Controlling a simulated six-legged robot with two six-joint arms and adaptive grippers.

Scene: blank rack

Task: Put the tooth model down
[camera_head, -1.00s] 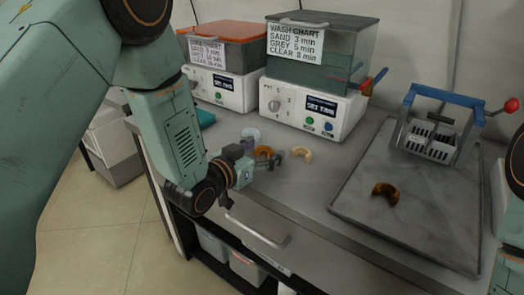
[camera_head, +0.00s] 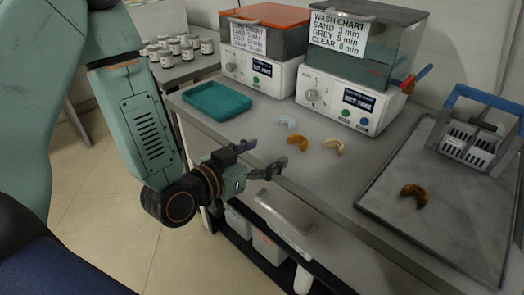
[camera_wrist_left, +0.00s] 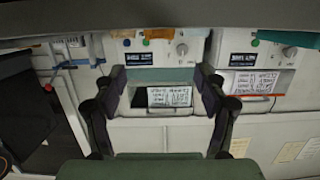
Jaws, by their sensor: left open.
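Several arch-shaped tooth models lie apart in the head view. A pale bluish one (camera_head: 287,122), an orange one (camera_head: 298,142) and a cream one (camera_head: 333,146) lie on the grey counter. A dark amber one (camera_head: 413,194) lies on the grey tray (camera_head: 379,203) to the right. My left gripper (camera_head: 263,158) is open and empty near the counter's front edge, left of and nearer than the orange model. In the left wrist view its two fingers (camera_wrist_left: 160,76) stand wide apart with nothing between them. My right gripper is not in view.
Two wash machines (camera_head: 346,96) (camera_head: 262,70) stand behind the models. A teal tray (camera_head: 217,101) sits empty at the counter's left. A blue-handled basket (camera_head: 470,143) stands on the grey tray. Several jars (camera_head: 180,46) stand on a far table. A drawer handle (camera_head: 286,212) juts below the edge.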

